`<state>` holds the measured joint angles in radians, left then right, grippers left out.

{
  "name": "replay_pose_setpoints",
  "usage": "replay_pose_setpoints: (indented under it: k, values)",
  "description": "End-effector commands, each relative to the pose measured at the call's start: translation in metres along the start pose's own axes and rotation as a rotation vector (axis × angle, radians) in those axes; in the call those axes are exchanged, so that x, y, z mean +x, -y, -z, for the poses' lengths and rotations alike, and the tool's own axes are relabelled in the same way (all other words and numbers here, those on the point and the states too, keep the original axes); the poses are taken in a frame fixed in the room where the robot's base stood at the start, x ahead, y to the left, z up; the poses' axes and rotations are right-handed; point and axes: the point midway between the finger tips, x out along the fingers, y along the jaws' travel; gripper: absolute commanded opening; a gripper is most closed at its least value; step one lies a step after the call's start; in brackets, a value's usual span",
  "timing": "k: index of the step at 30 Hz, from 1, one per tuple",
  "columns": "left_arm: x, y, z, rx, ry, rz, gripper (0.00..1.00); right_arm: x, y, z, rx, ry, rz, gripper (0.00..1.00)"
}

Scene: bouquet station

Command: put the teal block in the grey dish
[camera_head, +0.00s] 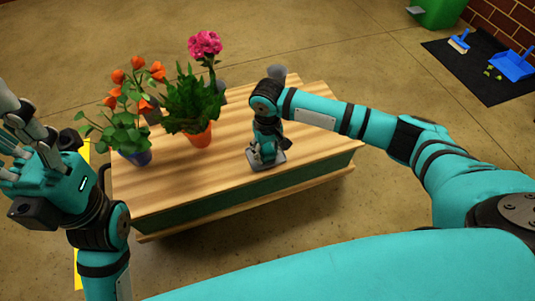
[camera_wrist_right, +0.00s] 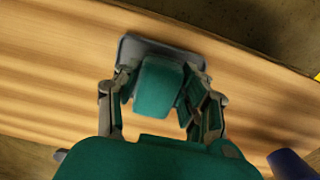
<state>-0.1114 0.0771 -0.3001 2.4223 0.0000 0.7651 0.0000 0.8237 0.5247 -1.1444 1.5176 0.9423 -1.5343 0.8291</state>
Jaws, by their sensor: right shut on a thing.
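The teal block (camera_wrist_right: 158,88) is between the fingers of my right gripper (camera_wrist_right: 163,98) in the right wrist view. The gripper is shut on it. The grey dish (camera_wrist_right: 160,45) is a shallow square directly beneath the block and fingertips. I cannot tell whether the block touches its floor. In the head view, the right gripper (camera_head: 264,152) points down at the dish (camera_head: 276,163) near the table's front edge, and hides the block. My left gripper (camera_head: 12,130) is at the far left, off the table, with its fingers apart and empty.
A grey rounded thing (camera_head: 277,72) shows behind my right wrist. Bare tabletop lies left of the dish.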

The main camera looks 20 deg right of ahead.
Motion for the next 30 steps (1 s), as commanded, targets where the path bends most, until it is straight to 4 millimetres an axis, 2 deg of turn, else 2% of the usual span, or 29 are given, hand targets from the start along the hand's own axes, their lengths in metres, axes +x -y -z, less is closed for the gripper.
replay_pose_setpoints:
  k: [11, 12, 17, 26, 28, 30]
  values:
    - [0.002, 0.0, 0.0, 0.0, 0.002, 0.001, 0.4, 0.002, 0.0, 0.0, 0.001, 0.001, 0.001, 0.06]
    - [0.001, 0.0, 0.0, 0.0, 0.003, 0.002, 0.4, 0.003, 0.0, 0.0, 0.001, 0.0, 0.001, 0.45]
    - [0.001, 0.0, 0.0, 0.0, 0.002, 0.001, 0.4, 0.003, 0.0, 0.0, 0.0, 0.0, 0.001, 0.65]
    - [-0.002, 0.0, 0.0, -0.001, 0.003, 0.001, 0.4, 0.001, 0.0, 0.0, 0.0, -0.002, 0.0, 0.65]
    - [0.006, 0.0, 0.0, 0.0, -0.002, -0.001, 0.4, -0.008, 0.0, 0.0, 0.0, -0.001, 0.001, 0.65]
    - [0.002, 0.001, 0.0, -0.002, 0.023, 0.007, 0.4, -0.019, 0.0, 0.0, 0.0, -0.002, 0.001, 0.65]
